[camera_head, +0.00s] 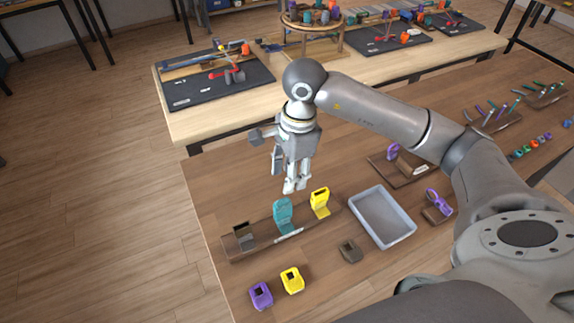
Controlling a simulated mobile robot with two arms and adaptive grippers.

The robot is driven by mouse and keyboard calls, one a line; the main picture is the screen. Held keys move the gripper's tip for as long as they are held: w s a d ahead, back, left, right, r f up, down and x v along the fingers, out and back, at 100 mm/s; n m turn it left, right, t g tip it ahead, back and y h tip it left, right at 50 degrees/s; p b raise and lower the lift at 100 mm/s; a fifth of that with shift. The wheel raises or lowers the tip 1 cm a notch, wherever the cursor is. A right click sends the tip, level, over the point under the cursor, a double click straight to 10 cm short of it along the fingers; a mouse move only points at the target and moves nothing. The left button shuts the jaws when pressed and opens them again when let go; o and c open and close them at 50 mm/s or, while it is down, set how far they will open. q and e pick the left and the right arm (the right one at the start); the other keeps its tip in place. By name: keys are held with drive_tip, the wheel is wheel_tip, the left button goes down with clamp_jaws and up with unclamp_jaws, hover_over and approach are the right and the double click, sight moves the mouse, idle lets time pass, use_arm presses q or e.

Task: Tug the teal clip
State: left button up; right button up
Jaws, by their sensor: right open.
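The teal clip (283,215) stands upright on a long wooden board (262,246), between a dark brown clip (243,236) on the left and a yellow clip (320,203) on the right. My right gripper (295,186) points down just above and behind the teal clip, with its fingertips close to the clip's top edge in the picture. It is open and holds nothing. Whether the fingertips touch the clip cannot be told. My left gripper is not in view.
A purple clip (261,295), a second yellow clip (292,279) and a second brown clip (349,251) lie in front of the board. A grey bin (411,228) stands to the right.

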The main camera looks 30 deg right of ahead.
sight(283, 201)
drive_tip(key=f, duration=0.1)
drive_tip(key=a+f+p, duration=0.1)
drive_tip(key=shift+f, duration=0.3)
drive_tip(key=f, duration=0.2)
drive_tip(key=f+p, duration=0.1)
drive_tip(key=f, duration=0.3)
drive_tip(key=shift+w+a+f+p, duration=0.1)
drive_tip(key=shift+a+f+p, duration=0.2)
drive_tip(key=shift+f+p, duration=0.1)
drive_tip(key=shift+a+f, duration=0.1)
drive_tip(key=shift+f, duration=0.5)
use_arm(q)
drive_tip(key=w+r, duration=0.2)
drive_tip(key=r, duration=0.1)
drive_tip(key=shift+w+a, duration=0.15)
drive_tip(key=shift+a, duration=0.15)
